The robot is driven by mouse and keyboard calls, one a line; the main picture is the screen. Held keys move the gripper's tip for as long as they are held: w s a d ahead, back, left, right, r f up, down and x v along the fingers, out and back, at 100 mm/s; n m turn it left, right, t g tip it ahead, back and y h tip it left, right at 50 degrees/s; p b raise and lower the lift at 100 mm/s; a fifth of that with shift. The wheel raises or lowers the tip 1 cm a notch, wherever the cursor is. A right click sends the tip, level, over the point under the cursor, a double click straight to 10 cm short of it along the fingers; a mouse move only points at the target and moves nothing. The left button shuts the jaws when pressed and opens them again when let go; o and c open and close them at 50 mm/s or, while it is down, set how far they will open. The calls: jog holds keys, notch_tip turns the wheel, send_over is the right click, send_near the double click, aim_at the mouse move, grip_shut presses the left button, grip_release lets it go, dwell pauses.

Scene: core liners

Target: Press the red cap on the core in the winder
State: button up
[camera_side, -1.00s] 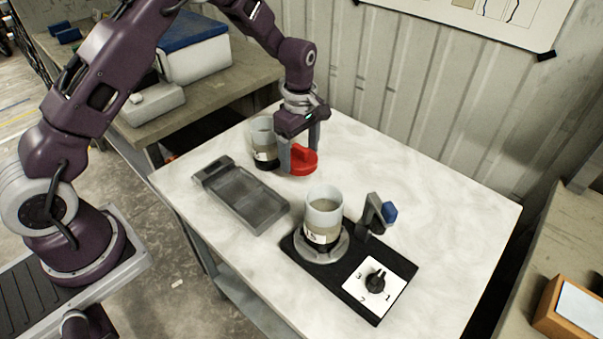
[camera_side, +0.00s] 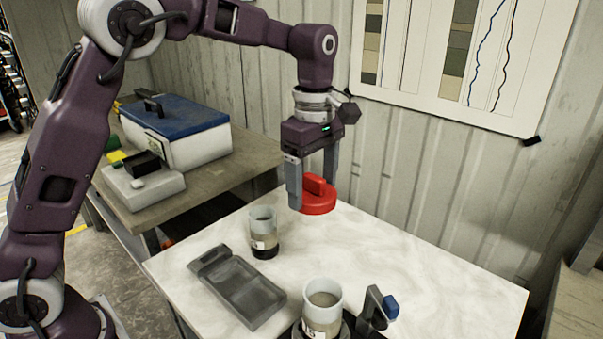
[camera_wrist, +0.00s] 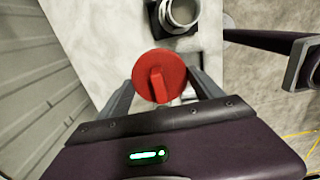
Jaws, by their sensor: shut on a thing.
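The red cap (camera_side: 318,197) is a round disc with a raised grip bar. My gripper (camera_side: 312,187) is shut on that bar and holds the cap above the table, clear of it. In the wrist view the red cap (camera_wrist: 159,76) shows between the two fingers of my gripper (camera_wrist: 160,90). The core in the winder (camera_side: 323,303) is a pale open-topped cylinder with dark contents, standing upright at the lower front; the winder's black base (camera_side: 298,329) is mostly cut off by the frame edge. The cap is behind and above this core, apart from it.
A second open cylinder (camera_side: 263,234) stands on the table (camera_side: 400,252) left of the cap. A grey tray (camera_side: 238,288) lies in front of it. A bracket with a blue knob (camera_side: 390,306) rises right of the winder core. The table's right side is clear.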

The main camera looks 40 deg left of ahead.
jog(key=s+d, duration=0.7)
jog(key=d, duration=0.2)
jog(key=shift+s+f, duration=0.15)
jog(key=shift+f, duration=2.4)
jog(key=shift+s+f, duration=0.15)
jog(key=shift+f, duration=2.4)
jog(key=shift+f, duration=1.2)
jog(key=o, duration=1.3)
jog(key=shift+c, duration=0.2)
notch_tip(320, 180, up, 7)
jog(key=shift+r, duration=0.1)
